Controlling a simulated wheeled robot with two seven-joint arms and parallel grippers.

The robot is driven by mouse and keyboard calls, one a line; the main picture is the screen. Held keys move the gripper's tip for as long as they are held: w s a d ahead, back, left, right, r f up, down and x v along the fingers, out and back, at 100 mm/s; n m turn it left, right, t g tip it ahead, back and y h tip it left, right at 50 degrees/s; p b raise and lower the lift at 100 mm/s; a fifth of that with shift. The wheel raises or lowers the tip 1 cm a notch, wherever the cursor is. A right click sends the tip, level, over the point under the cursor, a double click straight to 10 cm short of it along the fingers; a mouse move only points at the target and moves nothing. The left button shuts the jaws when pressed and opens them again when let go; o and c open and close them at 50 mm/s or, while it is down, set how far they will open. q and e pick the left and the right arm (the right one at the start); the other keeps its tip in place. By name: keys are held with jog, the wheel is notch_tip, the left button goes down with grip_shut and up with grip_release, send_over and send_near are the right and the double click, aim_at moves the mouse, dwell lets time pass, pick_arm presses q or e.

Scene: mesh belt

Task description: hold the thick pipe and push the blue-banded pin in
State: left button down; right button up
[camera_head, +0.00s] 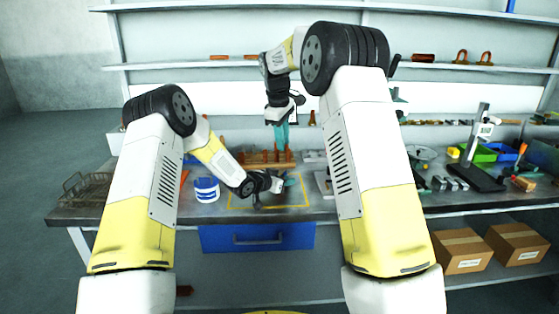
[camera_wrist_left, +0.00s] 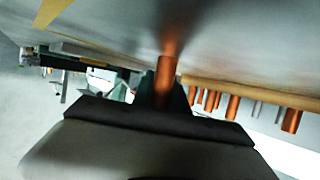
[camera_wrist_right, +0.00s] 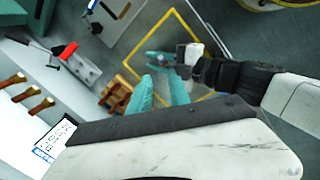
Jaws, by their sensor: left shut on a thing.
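My left gripper (camera_head: 283,184) is low over the yellow-outlined area of the bench. In the left wrist view it is shut on a copper-coloured thick pipe (camera_wrist_left: 166,72), which stands out between the dark fingers. My right gripper (camera_head: 281,135) points down above the bench, higher than the left one. In the right wrist view its two teal fingers (camera_wrist_right: 162,88) are apart with nothing visible between them. A wooden rack (camera_head: 262,163) with several copper pins stands just behind the left gripper. I cannot make out a blue band on any pin.
A white-and-blue tub (camera_head: 206,190) stands left of the yellow outline (camera_head: 232,207). A wire basket (camera_head: 85,188) is at the far left. A black stand (camera_head: 474,170) and green and blue bins (camera_head: 503,152) are on the right. A blue drawer (camera_head: 257,238) hangs under the bench.

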jog(key=w+m+g, duration=0.1)
jog(key=w, duration=0.1)
jog(key=m+g+y, duration=0.1)
jog(key=m, duration=0.1)
send_over(287, 171)
jog(key=f, duration=0.6)
jog(key=shift+w+a, duration=0.1)
jog(key=shift+w, duration=0.2)
jog(key=shift+s+f, duration=0.15)
jog(key=shift+f, duration=1.2)
jog(key=shift+s+f, duration=0.1)
jog(key=shift+f, duration=1.25)
jog(key=shift+c, duration=0.4)
grip_shut()
